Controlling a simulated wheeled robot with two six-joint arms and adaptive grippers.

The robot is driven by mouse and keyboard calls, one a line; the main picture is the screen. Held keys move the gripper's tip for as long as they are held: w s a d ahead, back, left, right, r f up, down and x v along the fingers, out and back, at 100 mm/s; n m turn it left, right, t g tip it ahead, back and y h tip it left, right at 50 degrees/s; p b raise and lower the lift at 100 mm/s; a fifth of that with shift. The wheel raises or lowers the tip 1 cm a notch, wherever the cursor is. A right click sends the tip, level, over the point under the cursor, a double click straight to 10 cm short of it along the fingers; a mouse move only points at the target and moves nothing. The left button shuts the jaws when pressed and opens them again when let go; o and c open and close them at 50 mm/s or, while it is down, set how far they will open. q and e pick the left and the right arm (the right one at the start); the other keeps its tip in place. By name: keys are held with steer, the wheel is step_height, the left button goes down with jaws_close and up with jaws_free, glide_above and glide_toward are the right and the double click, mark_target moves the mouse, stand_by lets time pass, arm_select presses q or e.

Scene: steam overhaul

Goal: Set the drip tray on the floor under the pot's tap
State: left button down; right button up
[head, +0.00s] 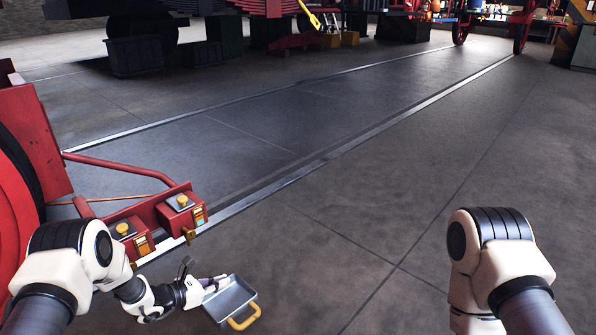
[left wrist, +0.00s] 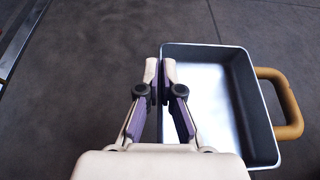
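The drip tray (head: 232,303) is a shallow grey pan with a yellow handle, at the bottom centre-left of the head view. It fills the right half of the left wrist view (left wrist: 246,92). My left gripper (head: 219,280) is at the tray's left wall; its fingertips (left wrist: 160,72) are closed on either side of that rim. Two red pots (head: 181,208) (head: 134,238) with yellow knobs sit on a red beam, with small brass taps (head: 190,235) below. The tray is right of and nearer than these taps; its height above the floor is unclear. My right gripper is out of view.
A large red machine part (head: 30,150) stands at the left, with its beam near my left arm. A metal rail (head: 290,178) runs diagonally across the floor. The grey floor (head: 410,200) in the middle and right is clear.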

arm_select(q)
steer(key=d+r+n+t+y+p, duration=0.1)
steer(key=d+r+p, duration=0.2)
steer(key=r, duration=1.2)
steer(key=d+r+p, duration=0.2)
steer(key=r+p, duration=0.1)
steer(key=r, duration=1.3)
steer(key=s+r+n+y+p, duration=0.1)
steer(key=s+r+n, duration=0.1)
steer(key=s+r, duration=0.15)
steer(key=s+a+f+n+t+y, duration=0.2)
steer(key=s+a+f+y, duration=0.15)
steer(key=s, duration=0.45)
steer(key=s+r+m+g+h+p, duration=0.1)
steer(key=s+r+m+h+p, duration=0.1)
steer(key=r+p, duration=0.7)
steer(key=s+r+m+g+h+p, duration=0.2)
steer(key=s+r+p, duration=0.3)
steer(key=p, duration=1.1)
steer(key=s+r+m+g+h+p, duration=0.1)
steer(key=s+r+m+h+p, duration=0.2)
steer(key=r+p, duration=0.9)
steer(key=shift+s+d+r+g+p, duration=0.2)
steer(key=shift+s+r+g+p, duration=0.15)
steer(key=shift+p, duration=0.4)
steer(key=shift+w+f+g, duration=0.1)
steer(key=shift+g, duration=0.15)
